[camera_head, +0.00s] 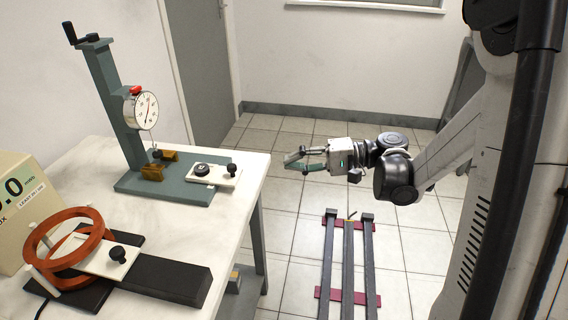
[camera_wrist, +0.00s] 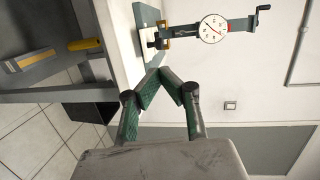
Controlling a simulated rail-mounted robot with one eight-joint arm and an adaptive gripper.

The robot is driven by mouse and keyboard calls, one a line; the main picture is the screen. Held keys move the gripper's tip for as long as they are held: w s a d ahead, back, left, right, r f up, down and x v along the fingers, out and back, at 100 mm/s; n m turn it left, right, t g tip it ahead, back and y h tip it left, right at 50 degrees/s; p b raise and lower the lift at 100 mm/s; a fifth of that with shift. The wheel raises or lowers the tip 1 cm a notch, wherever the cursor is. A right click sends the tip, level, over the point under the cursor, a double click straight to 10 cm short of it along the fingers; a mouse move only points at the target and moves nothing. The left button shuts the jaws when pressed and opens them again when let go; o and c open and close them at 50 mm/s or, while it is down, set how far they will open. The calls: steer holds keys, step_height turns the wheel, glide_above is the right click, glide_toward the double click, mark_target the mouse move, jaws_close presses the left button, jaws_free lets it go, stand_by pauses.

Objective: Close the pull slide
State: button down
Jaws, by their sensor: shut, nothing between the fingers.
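A white slide plate (camera_head: 217,176) with a black knob and a dark disc lies on the green base of the dial-gauge stand (camera_head: 124,115). It sticks out past the base's right side, near the table's right edge. A second white slide plate (camera_head: 101,257) with a black knob sits in the orange ring fixture at the front left. No label shows which one is the pull slide. My gripper (camera_head: 289,162) is shut and empty in the air, right of the table and apart from both slides. Its fingertips meet in the wrist view (camera_wrist: 157,77), pointing towards the stand.
The stand's dial (camera_head: 141,110) and tall column rise behind the first slide. The orange ring (camera_head: 65,241) and a dark track (camera_head: 160,277) occupy the table (camera_head: 218,235) front. A digital meter (camera_head: 20,210) stands at the far left. Floor rails (camera_head: 347,265) lie below my arm.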

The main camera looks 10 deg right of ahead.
steer(key=b+x, duration=0.2)
steer(key=x, duration=0.9)
steer(key=shift+a+f, duration=0.2)
steer(key=shift+a, duration=0.15)
